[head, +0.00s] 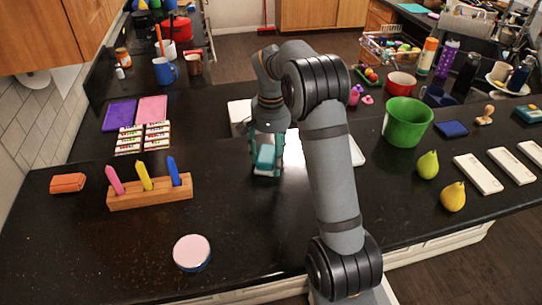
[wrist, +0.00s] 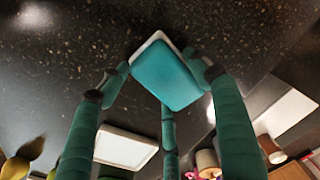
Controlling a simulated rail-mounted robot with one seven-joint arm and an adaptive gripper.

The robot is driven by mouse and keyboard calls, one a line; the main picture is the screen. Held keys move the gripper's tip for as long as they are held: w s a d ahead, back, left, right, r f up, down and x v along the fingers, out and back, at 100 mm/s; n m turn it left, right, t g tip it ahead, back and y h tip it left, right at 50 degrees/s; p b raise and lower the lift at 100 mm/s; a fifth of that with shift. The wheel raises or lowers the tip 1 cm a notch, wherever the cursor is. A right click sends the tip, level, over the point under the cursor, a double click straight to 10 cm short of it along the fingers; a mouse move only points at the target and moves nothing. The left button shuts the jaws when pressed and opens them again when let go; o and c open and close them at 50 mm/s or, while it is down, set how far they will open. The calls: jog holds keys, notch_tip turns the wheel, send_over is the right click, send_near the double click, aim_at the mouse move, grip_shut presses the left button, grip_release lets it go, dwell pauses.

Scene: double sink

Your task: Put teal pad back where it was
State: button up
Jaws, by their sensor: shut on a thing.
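The teal pad (head: 265,157) is a small block with a teal face and a pale edge. My gripper (head: 266,165) is shut on it, over the dark counter left of my forearm. In the wrist view the teal pad (wrist: 165,75) sits tilted between the fingertips of my gripper (wrist: 160,78), its white rim showing on the far side. Whether it touches the counter I cannot tell. A white tray (wrist: 125,147) shows beyond the fingers in the wrist view. In the head view, white trays (head: 240,112) (head: 357,152) are partly hidden by my arm.
A blue pad (head: 451,128) lies at the right, near more white trays (head: 478,173). A green pot (head: 407,122) and pears (head: 428,165) stand right of my arm. A wooden block with coloured pegs (head: 150,192) and a round pink-topped tin (head: 191,252) are left. Counter between them is clear.

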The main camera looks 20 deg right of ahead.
aim_at(271, 155)
jog(key=shift+f, duration=0.1)
jog(key=o, duration=1.3)
jog(key=shift+o, duration=0.2)
notch_tip(271, 155, up, 12)
jog(key=p, duration=0.2)
notch_tip(271, 155, down, 12)
jog(key=shift+s+f+b, duration=0.1)
jog(key=shift+f+b, duration=0.15)
jog(key=shift+b, duration=0.95)
jog(key=shift+r, duration=1.8)
